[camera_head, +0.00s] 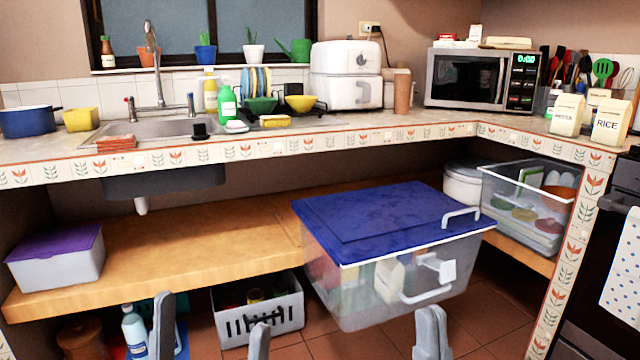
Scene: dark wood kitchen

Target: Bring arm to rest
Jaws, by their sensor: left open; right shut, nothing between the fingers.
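My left gripper (211,328) shows at the bottom edge, left of centre, with its two grey fingers wide apart and nothing between them. A white slotted basket lies beyond it in the picture. My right gripper (432,330) shows at the bottom edge, right of centre, with its grey fingers together and empty. It appears just below the large clear box (345,300) with a blue lid (390,215), with a visible gap to the box's white front handle (428,292). The arms behind both grippers are out of frame.
The blue-lidded box juts out past the wooden shelf (190,240). The white basket (262,318) and a blue bottle (134,330) stand low down at the left. A purple-lidded box (58,262) sits on the shelf's left end. The oven (600,270) stands at the right.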

